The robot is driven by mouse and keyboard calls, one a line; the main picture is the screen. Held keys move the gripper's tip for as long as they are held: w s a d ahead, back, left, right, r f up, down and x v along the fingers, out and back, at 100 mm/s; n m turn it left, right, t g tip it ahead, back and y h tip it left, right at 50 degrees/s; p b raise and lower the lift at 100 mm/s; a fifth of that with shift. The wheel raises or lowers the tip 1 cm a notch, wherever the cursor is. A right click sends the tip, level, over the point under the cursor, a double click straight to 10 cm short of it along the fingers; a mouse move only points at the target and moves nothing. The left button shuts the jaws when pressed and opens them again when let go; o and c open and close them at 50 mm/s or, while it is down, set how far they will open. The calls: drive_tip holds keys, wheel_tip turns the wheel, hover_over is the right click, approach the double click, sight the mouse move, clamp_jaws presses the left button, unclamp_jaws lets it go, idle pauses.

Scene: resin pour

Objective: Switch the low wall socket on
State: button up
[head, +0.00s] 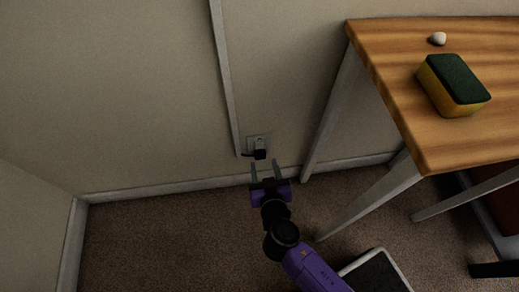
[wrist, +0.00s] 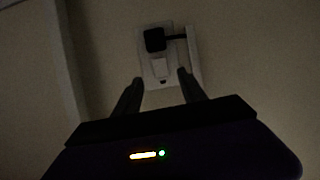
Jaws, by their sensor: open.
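The low wall socket (head: 251,141) is a pale plate on the wall just above the skirting board. In the wrist view the socket plate (wrist: 146,70) carries a black plug (wrist: 155,39) in one half. A white rocker switch (wrist: 160,67) sits beside the plug. Whether the switch is on or off I cannot tell. The black plug (head: 260,154) also shows in the head view. My gripper (head: 266,168) is open and empty, just in front of the socket. In the wrist view its fingers (wrist: 158,80) point at the plate, one on each side of the switch; contact is not clear.
A pale conduit (head: 226,80) runs down the wall to the socket. A wooden table (head: 405,110) with pale legs stands at the right, bearing a green and yellow sponge (head: 453,86) and a small white object (head: 438,38). A dark pale-rimmed thing (head: 375,275) lies on the carpet. Carpet at the left is clear.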

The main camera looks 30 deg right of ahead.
sight(260, 147)
drive_tip(key=b+x, duration=0.1)
drive_tip(key=x, duration=0.6)
drive_tip(key=shift+w+d+f, duration=0.15)
drive_tip(key=shift+w+f, duration=0.1)
drive_tip(key=shift+b, duration=0.3)
clamp_jaws()
